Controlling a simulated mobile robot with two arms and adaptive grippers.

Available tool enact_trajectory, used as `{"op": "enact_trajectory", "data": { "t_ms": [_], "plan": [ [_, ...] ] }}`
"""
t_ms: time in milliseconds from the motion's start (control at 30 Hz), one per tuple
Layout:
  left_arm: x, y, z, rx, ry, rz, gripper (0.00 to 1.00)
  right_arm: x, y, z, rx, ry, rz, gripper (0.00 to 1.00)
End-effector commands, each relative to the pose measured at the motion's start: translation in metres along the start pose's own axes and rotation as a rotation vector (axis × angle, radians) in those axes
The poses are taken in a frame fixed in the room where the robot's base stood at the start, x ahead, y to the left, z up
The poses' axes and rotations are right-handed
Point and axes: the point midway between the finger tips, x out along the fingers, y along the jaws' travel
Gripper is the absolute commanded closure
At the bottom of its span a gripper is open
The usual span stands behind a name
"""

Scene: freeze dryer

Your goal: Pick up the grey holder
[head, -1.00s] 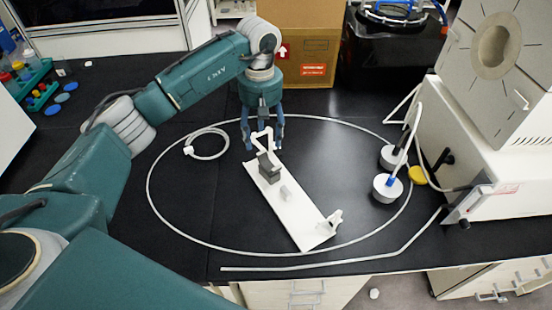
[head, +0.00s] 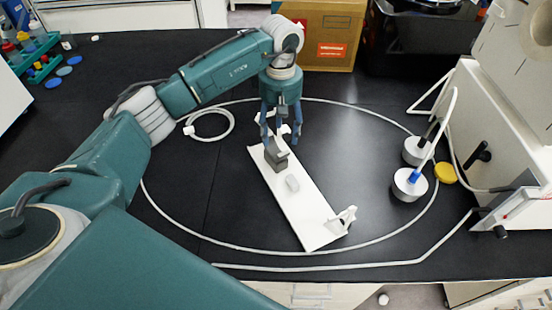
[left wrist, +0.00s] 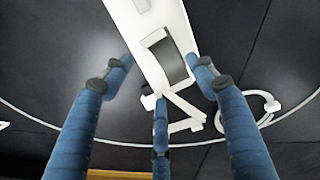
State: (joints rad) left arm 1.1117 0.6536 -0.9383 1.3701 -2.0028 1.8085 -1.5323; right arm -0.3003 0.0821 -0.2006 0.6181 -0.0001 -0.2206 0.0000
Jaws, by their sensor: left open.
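The grey holder (head: 276,157), a small dark grey block, sits near the far end of a white board (head: 308,222). It also shows in the left wrist view (left wrist: 170,62), close to the fingertips. My left gripper (head: 280,138) is open, pointing down just above and behind the holder. In the left wrist view its blue fingers (left wrist: 160,78) are spread, with nothing between them held; one finger is near the holder's edge. A white bracket at the board's far end is partly hidden by the fingers. My right gripper is not seen.
White round caps (head: 409,184) and a machine (head: 510,130) stand at right, and a cardboard box (head: 328,35) behind. Black table is clear left of the board.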

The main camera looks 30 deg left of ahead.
Motion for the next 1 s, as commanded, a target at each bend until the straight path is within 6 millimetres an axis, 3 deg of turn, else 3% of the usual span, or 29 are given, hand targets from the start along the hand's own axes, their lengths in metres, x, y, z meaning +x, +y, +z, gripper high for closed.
{"op": "enact_trajectory", "data": {
  "t_ms": [133, 467, 700, 1000],
  "plan": [
    [0.023, -0.001, 0.001, 0.000, -0.002, -0.005, 0.43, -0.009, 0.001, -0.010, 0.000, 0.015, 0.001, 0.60],
    [0.053, -0.003, 0.001, 0.000, -0.003, -0.004, 0.43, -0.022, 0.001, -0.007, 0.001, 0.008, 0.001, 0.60],
    [0.088, -0.004, 0.001, 0.000, -0.001, -0.003, 0.43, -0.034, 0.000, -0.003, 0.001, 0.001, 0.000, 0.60],
    [0.093, -0.004, 0.000, 0.001, 0.000, 0.000, 0.43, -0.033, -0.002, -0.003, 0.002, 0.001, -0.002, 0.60]
  ]
}}
